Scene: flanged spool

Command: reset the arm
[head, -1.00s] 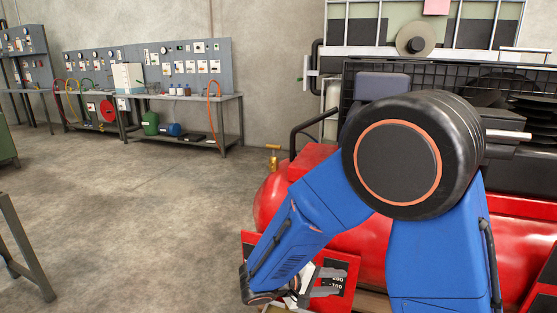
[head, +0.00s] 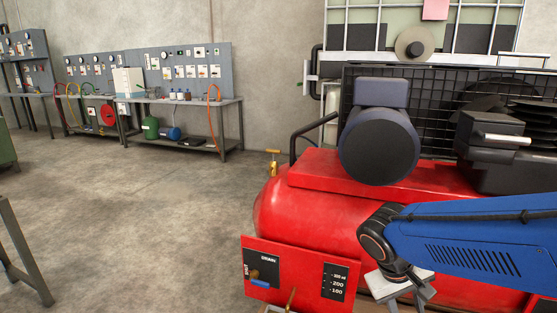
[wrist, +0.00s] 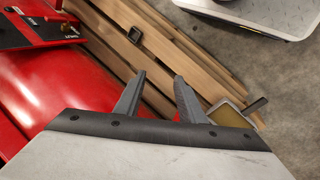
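My gripper (head: 402,288) hangs at the end of my blue arm, at the lower right of the head view, in front of a red tank (head: 315,213). In the wrist view my gripper (wrist: 159,80) points down with its two dark fingers apart. Nothing is between the fingers. Wooden boards (wrist: 180,50) lie below them, with the red tank to the left. A flanged disc, perhaps the spool (head: 415,43), shows at the grid rack at the top of the head view, well away from my gripper.
A black and red gauge panel (head: 335,283) stands at the tank's front. A dark round motor-like part (head: 379,146) sits above the tank. A small tray (wrist: 232,113) and a metal-topped platform (wrist: 262,12) show in the wrist view. Open floor (head: 150,220) lies left.

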